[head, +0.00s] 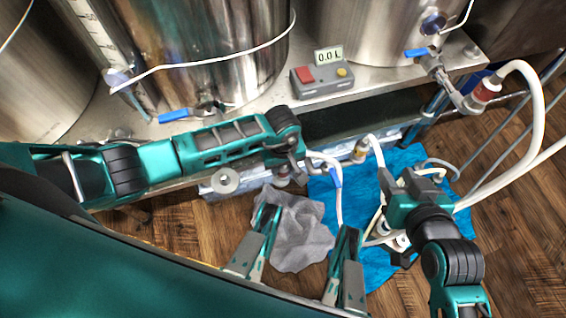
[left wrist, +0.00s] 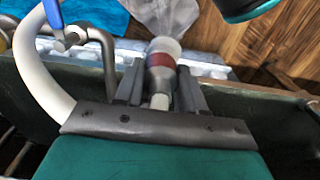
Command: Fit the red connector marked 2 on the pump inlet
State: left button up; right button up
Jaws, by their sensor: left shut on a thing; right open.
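A connector with a dark red band (left wrist: 161,62) and pale ends sits between the fingers of my left gripper (left wrist: 160,92). No number can be read on it. In the head view my left gripper (head: 287,168) is shut on it, low in front of the bench, and mostly hides it. A round grey fitting (head: 225,180) shows on a pale block left of this gripper; I cannot tell whether it is the pump inlet. My right gripper (head: 398,192) is open over the blue towel (head: 322,186), among white hoses.
Steel vessels (head: 215,60) and a control box reading 0.0 L (head: 322,78) stand on the metal bench (head: 385,80). Another red-banded connector (head: 487,91) joins a hose at the right vessel. A grey cloth (head: 302,232) lies by the towel.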

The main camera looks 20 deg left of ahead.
pick_arm(q)
jog(key=shift+s+a+f, duration=0.2)
jog(key=shift+s+f, duration=0.05)
jog(key=shift+f, duration=0.2)
jog(key=shift+s+a+f, duration=0.2)
jog(key=shift+f, duration=0.2)
pick_arm(e)
jog(key=shift+s+f, duration=0.2)
jog(key=shift+f, duration=0.25)
pick_arm(q)
jog(key=shift+w+r+p, duration=0.2)
jog(key=shift+r+p, duration=0.75)
jog(key=shift+w+r+p, duration=0.1)
jog(key=shift+r+p, duration=0.3)
jog(key=shift+r, duration=0.15)
jog(key=shift+d+r+p, duration=0.1)
jog(key=shift+r+p, duration=0.4)
jog(key=shift+r, duration=0.15)
pick_arm(e)
jog(key=shift+w+a+r, duration=0.1)
jog(key=shift+w+r, duration=0.1)
jog(key=shift+r, duration=0.8)
jog(key=shift+w+r, duration=0.2)
jog(key=shift+r, duration=0.75)
